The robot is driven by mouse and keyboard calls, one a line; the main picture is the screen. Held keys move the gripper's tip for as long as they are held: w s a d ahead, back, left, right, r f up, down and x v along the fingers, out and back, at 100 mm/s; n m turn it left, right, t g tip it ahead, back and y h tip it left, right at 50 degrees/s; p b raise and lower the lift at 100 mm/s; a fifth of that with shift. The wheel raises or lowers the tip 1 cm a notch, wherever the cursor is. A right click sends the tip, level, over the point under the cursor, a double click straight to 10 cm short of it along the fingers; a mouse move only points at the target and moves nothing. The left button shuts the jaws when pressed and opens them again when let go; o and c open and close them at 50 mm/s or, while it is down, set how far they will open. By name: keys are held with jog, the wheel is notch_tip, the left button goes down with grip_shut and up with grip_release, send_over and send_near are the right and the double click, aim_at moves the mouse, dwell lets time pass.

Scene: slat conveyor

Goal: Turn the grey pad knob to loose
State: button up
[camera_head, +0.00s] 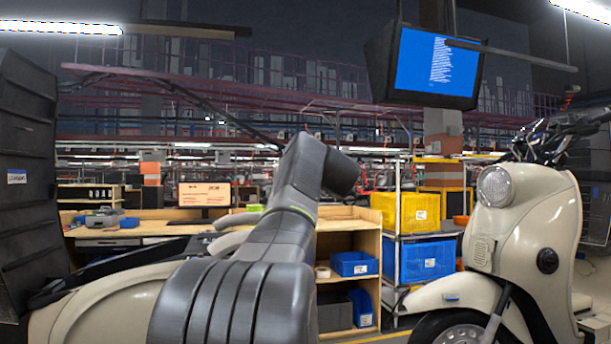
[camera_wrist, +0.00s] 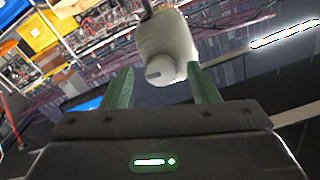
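A pale grey-white rounded part (camera_wrist: 168,40) with a flat round end face shows in the wrist view. The face carries a short dark mark and looks like a knob; I cannot tell for sure that it is the pad knob. My gripper (camera_wrist: 160,75) has two green fingers spread apart. The end face sits between or just beyond the fingertips, with a gap on the left and little gap on the right. I cannot tell whether the right finger touches it. In the head view my arm hides this area, and neither gripper nor knob can be made out.
A cream scooter (camera_head: 530,215) stands at the right. Another cream body (camera_head: 90,300) is at the left, partly behind my arm. A wooden shelf (camera_head: 345,225) with bins, a yellow crate (camera_head: 408,212) and a blue crate (camera_head: 425,260) stand behind. A screen (camera_head: 435,68) hangs above.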

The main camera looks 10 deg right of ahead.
jog(key=s+b, duration=0.1)
jog(key=s, duration=1.3)
jog(key=shift+d, duration=0.25)
jog(key=shift+w, duration=0.2)
jog(key=w+p, duration=0.1)
jog(key=w, duration=1.2)
jog(key=shift+w+a, duration=0.25)
jog(key=shift+w, duration=0.05)
jog(key=s+b, duration=0.1)
jog(key=s, duration=1.3)
jog(key=w+m+p, duration=0.4)
jog(key=w+m, duration=0.2)
jog(key=w, duration=0.8)
jog(key=shift+p, duration=0.3)
